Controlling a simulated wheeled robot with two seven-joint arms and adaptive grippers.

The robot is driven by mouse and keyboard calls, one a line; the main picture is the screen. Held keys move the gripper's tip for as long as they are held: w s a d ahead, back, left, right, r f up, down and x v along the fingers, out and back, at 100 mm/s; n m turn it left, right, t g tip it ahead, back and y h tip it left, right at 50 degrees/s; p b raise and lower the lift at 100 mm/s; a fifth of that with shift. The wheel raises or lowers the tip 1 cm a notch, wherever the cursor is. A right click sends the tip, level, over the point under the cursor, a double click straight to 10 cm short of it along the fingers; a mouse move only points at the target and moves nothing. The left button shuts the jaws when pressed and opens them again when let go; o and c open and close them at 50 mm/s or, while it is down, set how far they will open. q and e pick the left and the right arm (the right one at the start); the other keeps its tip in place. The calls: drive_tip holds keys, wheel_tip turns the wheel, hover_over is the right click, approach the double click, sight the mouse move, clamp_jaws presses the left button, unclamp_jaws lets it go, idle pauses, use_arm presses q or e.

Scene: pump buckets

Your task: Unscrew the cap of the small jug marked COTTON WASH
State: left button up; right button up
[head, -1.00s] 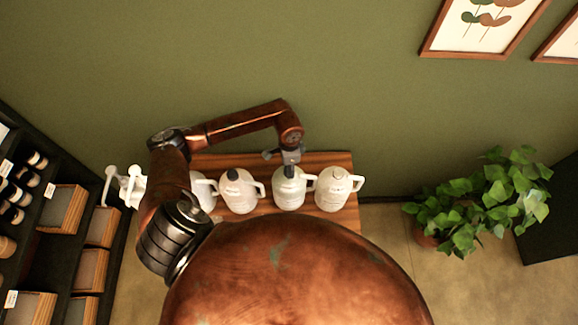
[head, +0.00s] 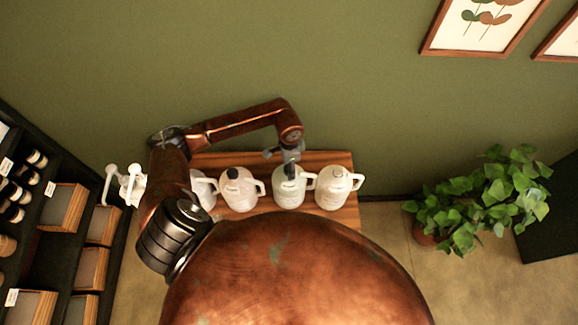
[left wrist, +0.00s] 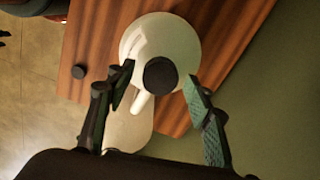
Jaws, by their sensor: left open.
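My left gripper (head: 291,165) reaches down over a white jug (head: 289,193), the second from the right in the row. In the left wrist view, the white jug (left wrist: 183,47) has a round dark cap (left wrist: 160,75) between the two spread fingers of my left gripper (left wrist: 158,80). The fingers stand apart on either side of the cap, with gaps showing. The lettering on the jugs is too small to read, so I cannot tell which is COTTON WASH. My right gripper is in neither view.
The jugs stand on a wooden table (head: 322,158). A dark-capped jug (head: 239,193) is to the left, and a jug without a dark cap (head: 335,190) to the right. A small dark disc (left wrist: 79,72) lies on the wood. White pump bottles (head: 133,186) stand farther left.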

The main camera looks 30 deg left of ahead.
use_arm(q)
drive_tip(key=m+b, duration=0.2)
drive_tip(key=m, duration=0.2)
drive_tip(key=shift+f, duration=0.1)
drive_tip(key=m+b, duration=0.2)
drive_tip(key=m, duration=0.2)
drive_tip(key=shift+b, duration=0.3)
drive_tip(key=m+b, duration=0.2)
drive_tip(key=m, duration=0.2)
drive_tip(key=shift+m+b, duration=0.35)
drive_tip(key=shift+m, duration=0.05)
drive_tip(key=shift+m+b, duration=0.55)
drive_tip(key=shift+m, duration=0.45)
drive_tip(key=c, duration=1.3)
